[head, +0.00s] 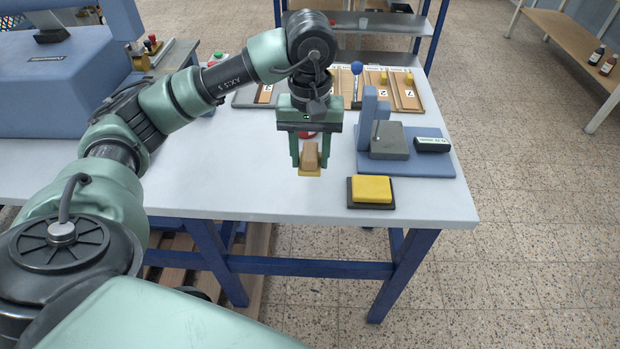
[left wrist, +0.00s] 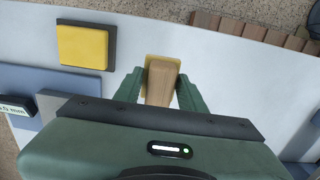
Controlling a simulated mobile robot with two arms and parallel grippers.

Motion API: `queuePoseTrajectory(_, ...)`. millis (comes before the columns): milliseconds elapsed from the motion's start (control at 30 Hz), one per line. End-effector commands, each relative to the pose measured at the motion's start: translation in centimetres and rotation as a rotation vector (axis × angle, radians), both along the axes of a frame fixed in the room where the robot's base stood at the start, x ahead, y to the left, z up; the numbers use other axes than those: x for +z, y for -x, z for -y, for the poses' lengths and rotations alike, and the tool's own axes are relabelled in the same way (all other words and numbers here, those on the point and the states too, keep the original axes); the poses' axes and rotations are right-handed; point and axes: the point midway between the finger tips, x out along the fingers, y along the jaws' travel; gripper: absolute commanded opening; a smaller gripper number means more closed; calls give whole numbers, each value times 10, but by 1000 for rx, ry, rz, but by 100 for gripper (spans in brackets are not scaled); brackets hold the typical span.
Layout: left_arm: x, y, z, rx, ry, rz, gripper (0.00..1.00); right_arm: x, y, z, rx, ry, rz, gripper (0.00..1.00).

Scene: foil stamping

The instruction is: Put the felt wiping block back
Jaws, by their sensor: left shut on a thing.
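The felt wiping block (head: 310,160) has a light wooden grip on a thin yellow base. My left gripper (head: 309,158) points down and is shut on the wooden grip. The block also shows between the fingers in the left wrist view (left wrist: 162,82). It is over the table, left of a yellow pad (head: 371,189) on a dark base; the pad also shows in the left wrist view (left wrist: 82,47). I cannot tell whether the block touches the table. My right gripper is not in view.
A blue press (head: 408,160) with a grey plate and a lever with a blue knob (head: 356,68) stands right of the gripper. Wooden trays (head: 400,97) lie at the back. The white table (head: 230,185) is clear left of the block.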

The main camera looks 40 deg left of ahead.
Motion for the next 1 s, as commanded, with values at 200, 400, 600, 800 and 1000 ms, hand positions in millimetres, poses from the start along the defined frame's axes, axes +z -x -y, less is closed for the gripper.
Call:
queuePoseTrajectory(200,-25,0,0,0,-1,-1,2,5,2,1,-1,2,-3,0)
queuePoseTrajectory(400,-51,1,-1,1,-1,-3,2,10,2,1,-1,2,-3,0)
queuePoseTrajectory(600,-69,0,0,0,-1,1,2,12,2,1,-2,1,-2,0)
queuePoseTrajectory(800,-70,0,0,-1,0,2,2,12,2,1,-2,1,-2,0)
queuePoseTrajectory(1000,-73,0,0,-1,-1,2,48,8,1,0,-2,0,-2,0)
